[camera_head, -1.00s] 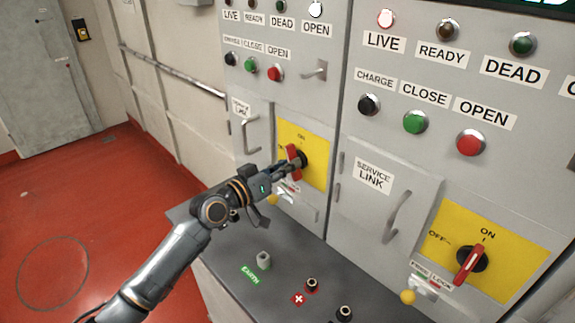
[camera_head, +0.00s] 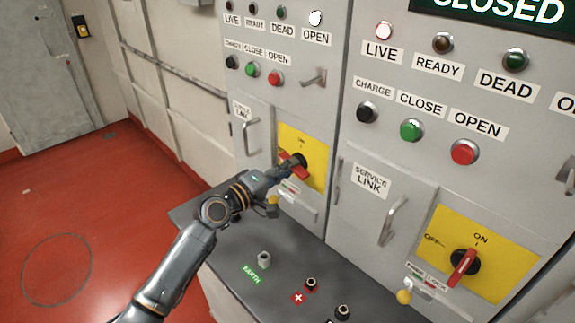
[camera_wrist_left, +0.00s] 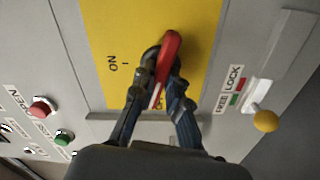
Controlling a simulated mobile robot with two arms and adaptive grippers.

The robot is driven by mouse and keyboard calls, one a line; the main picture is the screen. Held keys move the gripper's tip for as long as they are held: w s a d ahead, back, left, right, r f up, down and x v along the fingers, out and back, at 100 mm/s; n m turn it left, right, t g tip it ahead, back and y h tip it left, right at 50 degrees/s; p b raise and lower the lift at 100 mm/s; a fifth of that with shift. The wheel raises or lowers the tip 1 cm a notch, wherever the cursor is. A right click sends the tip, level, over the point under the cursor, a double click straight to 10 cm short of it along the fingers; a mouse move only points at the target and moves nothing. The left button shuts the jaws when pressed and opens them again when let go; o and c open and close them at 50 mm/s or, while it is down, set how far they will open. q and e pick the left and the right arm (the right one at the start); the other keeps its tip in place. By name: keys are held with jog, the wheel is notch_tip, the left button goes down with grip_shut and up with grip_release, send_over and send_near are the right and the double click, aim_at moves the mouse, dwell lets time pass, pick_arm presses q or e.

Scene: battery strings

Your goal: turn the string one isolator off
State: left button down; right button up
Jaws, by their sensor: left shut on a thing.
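The left panel's isolator has a red handle (camera_head: 293,164) on a yellow plate (camera_head: 315,155). My left gripper (camera_head: 286,171) is shut on this handle, hiding part of it. In the left wrist view the red handle (camera_wrist_left: 170,52) lies between the two fingers of my left gripper (camera_wrist_left: 165,80). It lies roughly crosswise to the ON mark, and its white-striped end is near a mostly hidden label on the OFF side. My right gripper is not in view.
The right panel has a similar isolator (camera_head: 464,266) with its handle towards ON. A yellow-knobbed lock lever (camera_wrist_left: 262,115) sits beside the left isolator's plate. A dark ledge (camera_head: 225,250) with terminals runs below. Red floor (camera_head: 60,220) is clear at left.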

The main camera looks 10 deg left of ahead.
pick_arm(q)
jog(key=shift+n+p, duration=0.55)
jog(key=shift+n, duration=0.95)
jog(key=c, duration=1.3)
grip_release()
jog(key=shift+c, duration=0.2)
jog(key=v, duration=1.2)
